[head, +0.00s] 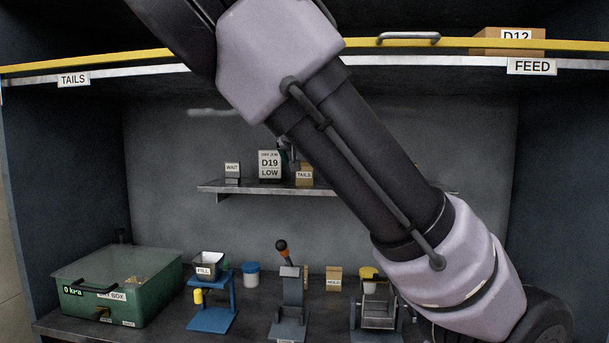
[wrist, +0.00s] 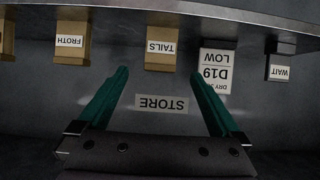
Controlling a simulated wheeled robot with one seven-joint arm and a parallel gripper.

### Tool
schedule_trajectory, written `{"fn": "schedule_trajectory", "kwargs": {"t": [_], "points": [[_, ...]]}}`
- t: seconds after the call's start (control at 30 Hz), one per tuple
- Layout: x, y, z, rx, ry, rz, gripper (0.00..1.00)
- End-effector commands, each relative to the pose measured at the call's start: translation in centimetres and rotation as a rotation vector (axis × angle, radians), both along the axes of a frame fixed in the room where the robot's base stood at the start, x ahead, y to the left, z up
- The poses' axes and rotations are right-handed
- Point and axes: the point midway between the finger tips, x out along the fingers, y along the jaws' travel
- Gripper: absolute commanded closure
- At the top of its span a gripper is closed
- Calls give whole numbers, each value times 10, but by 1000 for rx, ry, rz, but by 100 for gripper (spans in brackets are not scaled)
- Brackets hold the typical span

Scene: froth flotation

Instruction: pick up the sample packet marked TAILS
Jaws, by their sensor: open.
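The tan packet marked TAILS (head: 304,176) stands on the wall shelf, right of the D19 LOW box. In the wrist view, which is upside down, the TAILS packet (wrist: 161,50) shows at upper middle with its label facing me. My gripper (wrist: 159,73) has two green fingers spread wide, with nothing between them. The packet lies beyond the fingertips, roughly centred on the gap. In the head view, my arm crosses in front and hides most of the gripper and the shelf's right part.
The shelf (head: 260,189) also holds the D19 LOW box (head: 270,165) and a WAIT block (head: 232,173). A FROTH packet (wrist: 70,42) stands on the other side of TAILS. The bench below carries a green dry box (head: 120,285), a blue stand (head: 212,305) and a HOLD packet (head: 334,279).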

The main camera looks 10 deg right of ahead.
Motion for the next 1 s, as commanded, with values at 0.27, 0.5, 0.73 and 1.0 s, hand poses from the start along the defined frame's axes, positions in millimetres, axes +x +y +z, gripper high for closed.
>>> {"fn": "schedule_trajectory", "kwargs": {"t": [0.27,0.5,0.73,1.0], "points": [[31,-11,-16,-2,-6,-2,0],[46,-15,-25,-3,-5,0,0],[66,-22,-40,0,-4,-3,0],[86,-27,-52,-2,-5,0,0]]}}
